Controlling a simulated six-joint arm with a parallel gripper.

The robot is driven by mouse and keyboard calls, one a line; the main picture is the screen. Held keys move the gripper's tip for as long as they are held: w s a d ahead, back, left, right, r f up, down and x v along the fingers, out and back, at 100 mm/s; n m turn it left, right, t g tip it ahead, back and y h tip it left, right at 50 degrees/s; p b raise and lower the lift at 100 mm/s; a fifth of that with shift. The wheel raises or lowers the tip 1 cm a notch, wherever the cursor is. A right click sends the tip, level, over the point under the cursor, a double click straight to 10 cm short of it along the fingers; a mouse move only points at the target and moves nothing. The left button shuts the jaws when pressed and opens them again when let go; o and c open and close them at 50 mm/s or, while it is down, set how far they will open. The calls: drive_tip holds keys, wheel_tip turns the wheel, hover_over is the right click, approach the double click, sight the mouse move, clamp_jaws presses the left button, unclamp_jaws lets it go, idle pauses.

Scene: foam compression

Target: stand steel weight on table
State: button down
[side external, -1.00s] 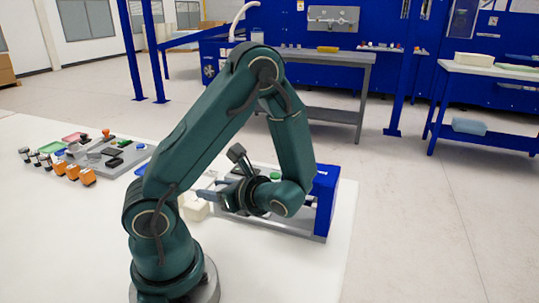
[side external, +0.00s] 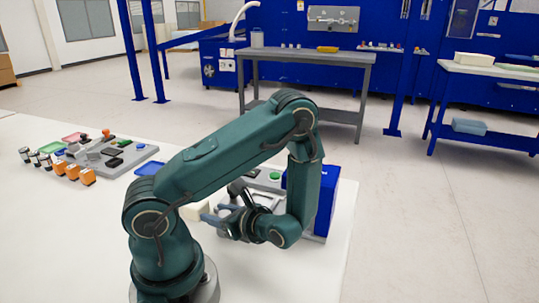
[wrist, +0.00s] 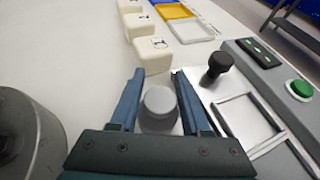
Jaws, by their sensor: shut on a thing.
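The steel weight is a grey round cylinder (wrist: 160,103) seen from above in the wrist view. My gripper (wrist: 158,85) has one blue finger on each side of it and is shut on it. The weight is over the white table (wrist: 75,60), left of the metal frame. I cannot tell whether its base touches the table. In the side view my gripper (side external: 211,217) is low near the table, beside a cream block (side external: 193,211); the weight cannot be made out there.
Several cream foam blocks (wrist: 153,54) stand in a row ahead of my fingers. The grey fixture with a black knob (wrist: 219,64) and green button (wrist: 300,89) is close on the right. A yellow tray (wrist: 175,11) lies further off.

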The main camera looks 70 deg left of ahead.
drive_tip(key=c, duration=0.7)
unclamp_jaws()
drive_tip(key=shift+f, duration=0.15)
drive_tip(key=shift+o, duration=0.2)
drive_tip(key=shift+r, duration=0.2)
drive_tip(key=v, duration=1.1)
drive_tip(key=shift+w+d+r, duration=0.1)
drive_tip(key=shift+w+d, duration=0.1)
drive_tip(key=shift+d, duration=0.15)
drive_tip(key=shift+s+d+r+n+h, duration=0.15)
drive_tip(key=shift+d+r+n+h, duration=0.25)
drive_tip(key=shift+n+h, duration=0.3)
drive_tip(key=d+r+n+t+h, duration=0.8)
drive_tip(key=r+n+t+h, duration=0.1)
drive_tip(key=n+t+h, duration=0.1)
drive_tip(key=shift+w+r+n+t+h, duration=0.3)
drive_tip(key=shift+n+h, duration=0.2)
drive_tip(key=shift+n, duration=0.6)
